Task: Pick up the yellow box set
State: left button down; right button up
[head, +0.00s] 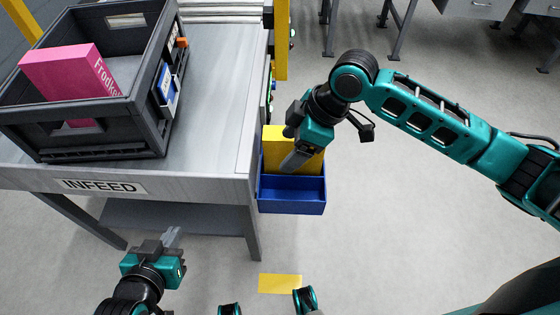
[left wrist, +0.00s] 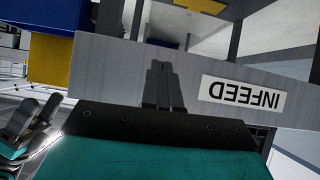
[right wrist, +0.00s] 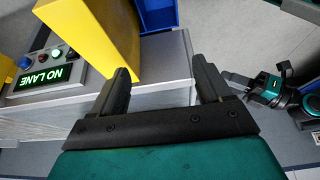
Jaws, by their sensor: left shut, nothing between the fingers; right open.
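The yellow box set (head: 274,143) stands upright in a blue bin (head: 292,198) at the right end of the infeed table. My right gripper (head: 294,160) is in front of the box and hides part of it. In the right wrist view the right gripper (right wrist: 163,88) has its fingers apart with nothing visible between them. A large yellow shape lies beyond its left finger; I cannot tell if they touch. My left gripper (head: 172,238) is shut and empty before the table. The left wrist view also shows the box (left wrist: 51,62) and the bin (left wrist: 48,18).
A dark crate (head: 95,143) on the grey table (head: 215,100) holds a pink box (head: 70,72). A yellow post (head: 282,40) rises behind the bin. A lit control panel (right wrist: 45,75) shows in the right wrist view. Floor right of the bin is clear.

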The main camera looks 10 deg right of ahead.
aim_at(291, 142)
jog(key=shift+h, duration=0.4)
jog(key=w+d+r, duration=0.1)
jog(key=d, duration=0.1)
jog(key=w+d+r, duration=0.3)
jog(key=w+d, duration=0.1)
jog(key=shift+w+d+r, duration=0.1)
jog(key=shift+d+r, duration=0.1)
jog(key=shift+r, duration=0.1)
jog(key=b+x, duration=0.2)
jog(key=x, duration=0.5)
jog(key=shift+a+f, duration=0.15)
jog(key=shift+f, duration=0.15)
pick_arm(q)
jog(key=f, duration=0.1)
jog(key=f+b, duration=0.1)
jog(key=shift+w+d+f, duration=0.1)
jog(key=shift+w+f, duration=0.1)
jog(key=shift+f, duration=0.15)
pick_arm(e)
jog(key=x, duration=0.5)
jog(key=shift+s+a, duration=0.1)
jog(key=shift+s, duration=0.2)
pick_arm(q)
jog(key=shift+r, duration=0.3)
pick_arm(e)
jog(key=shift+f, duration=0.25)
jog(key=shift+c, duration=0.4)
grip_shut()
